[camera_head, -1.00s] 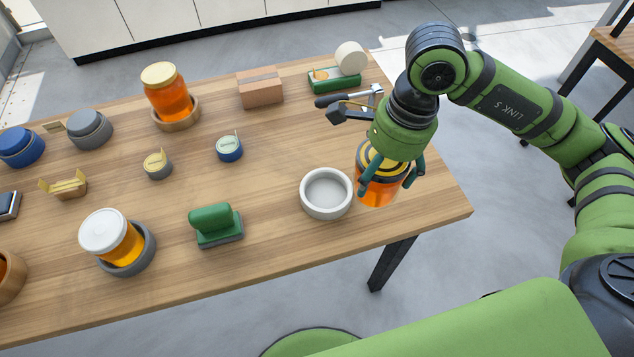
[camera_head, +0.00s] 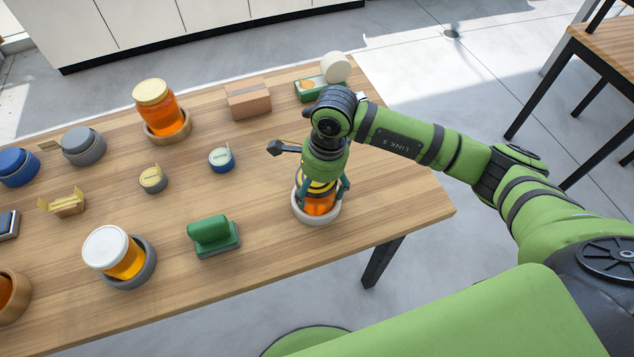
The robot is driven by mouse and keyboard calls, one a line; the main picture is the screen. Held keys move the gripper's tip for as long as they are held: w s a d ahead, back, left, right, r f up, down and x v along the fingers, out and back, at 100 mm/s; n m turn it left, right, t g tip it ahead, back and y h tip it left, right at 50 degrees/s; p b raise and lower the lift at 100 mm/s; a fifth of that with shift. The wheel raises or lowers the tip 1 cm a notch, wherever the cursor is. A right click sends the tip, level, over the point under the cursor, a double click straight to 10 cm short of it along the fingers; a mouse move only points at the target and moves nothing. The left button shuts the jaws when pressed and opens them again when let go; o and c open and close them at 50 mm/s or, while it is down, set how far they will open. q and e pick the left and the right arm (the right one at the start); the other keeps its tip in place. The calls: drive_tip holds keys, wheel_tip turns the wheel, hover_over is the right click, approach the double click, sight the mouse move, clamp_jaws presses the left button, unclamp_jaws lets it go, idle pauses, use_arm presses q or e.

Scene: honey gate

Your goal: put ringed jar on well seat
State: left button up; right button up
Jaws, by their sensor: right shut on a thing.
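The ringed jar (camera_head: 318,204) is an orange honey jar with a yellow and black ringed lid. My right gripper (camera_head: 321,187) comes down from above and is shut on it, with green fingers on both sides of the lid. The well seat (camera_head: 316,219) is a white round bowl near the table's front right. The jar is over or inside its rim; I cannot tell whether it touches the bottom. The arm and gripper hide part of the lid and of the seat's far rim. My left gripper is not in view.
A green block-like stand (camera_head: 214,236) is left of the seat. A white-lidded jar (camera_head: 116,255) leans in a grey ring, and a cream-lidded jar (camera_head: 160,109) stands in a wooden ring. A cardboard box (camera_head: 248,99) is at the back. The table's right end (camera_head: 405,205) is clear.

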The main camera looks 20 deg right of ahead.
drive_tip(key=shift+w, duration=0.1)
drive_tip(key=shift+f, duration=0.1)
drive_tip(key=o, duration=1.6)
drive_tip(key=shift+c, duration=0.2)
drive_tip(key=shift+r, duration=0.25)
drive_tip(key=r+b, duration=0.1)
drive_tip(key=r, duration=0.2)
drive_tip(key=d+r+b, duration=0.1)
drive_tip(key=r, duration=0.3)
drive_tip(key=r+b, duration=0.1)
drive_tip(key=r, duration=0.2)
drive_tip(key=shift+d+r, duration=0.2)
drive_tip(key=shift+s+r, duration=0.2)
drive_tip(key=shift+r, duration=0.4)
